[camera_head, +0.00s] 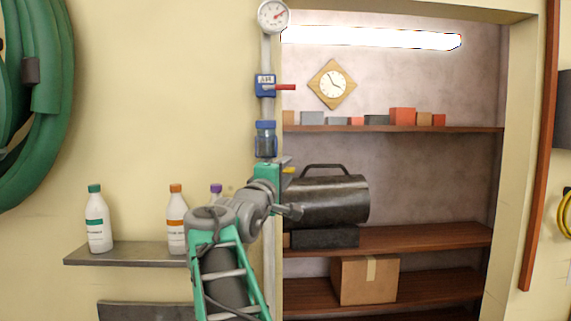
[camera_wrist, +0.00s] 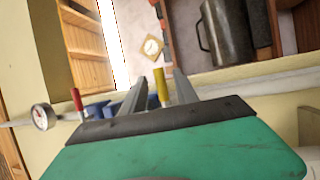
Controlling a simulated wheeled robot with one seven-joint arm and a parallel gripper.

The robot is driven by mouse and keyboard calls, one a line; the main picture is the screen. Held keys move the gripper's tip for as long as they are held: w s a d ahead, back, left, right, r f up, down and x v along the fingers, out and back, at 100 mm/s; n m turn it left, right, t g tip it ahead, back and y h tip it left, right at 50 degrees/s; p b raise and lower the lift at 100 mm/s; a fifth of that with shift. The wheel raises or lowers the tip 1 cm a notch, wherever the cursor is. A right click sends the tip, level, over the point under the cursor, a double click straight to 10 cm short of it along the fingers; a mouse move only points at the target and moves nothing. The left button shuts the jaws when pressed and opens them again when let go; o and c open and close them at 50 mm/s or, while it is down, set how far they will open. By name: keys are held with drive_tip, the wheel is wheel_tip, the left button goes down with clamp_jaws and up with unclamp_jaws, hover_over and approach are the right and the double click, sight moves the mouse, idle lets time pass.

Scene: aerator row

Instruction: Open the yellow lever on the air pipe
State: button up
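The yellow lever (camera_wrist: 162,88) shows in the wrist view between the two fingers of my gripper (camera_wrist: 160,82). The fingers stand apart on either side of it, and I see no firm closing on it. In the head view only a small bit of the yellow lever (camera_head: 288,170) shows beside my gripper (camera_head: 286,166). The air pipe (camera_head: 269,55) runs upright along the wall edge. My arm and gripper hide its lower part and the yellow lever's valve body.
Above are a blue valve with a red lever (camera_head: 284,87), a blue-capped filter (camera_head: 265,140) and a gauge (camera_head: 273,15). A dark cylinder with a handle (camera_head: 325,200) sits on the recess shelf close to my gripper. Bottles (camera_head: 98,225) stand on the left shelf.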

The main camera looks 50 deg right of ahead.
sight(286, 169)
drive_tip(key=p+x, duration=0.1)
drive_tip(key=x, duration=0.3)
drive_tip(key=shift+w+d, duration=0.1)
drive_tip(key=shift+w, duration=0.05)
drive_tip(key=shift+f, duration=0.1)
clamp_jaws()
idle(1.1)
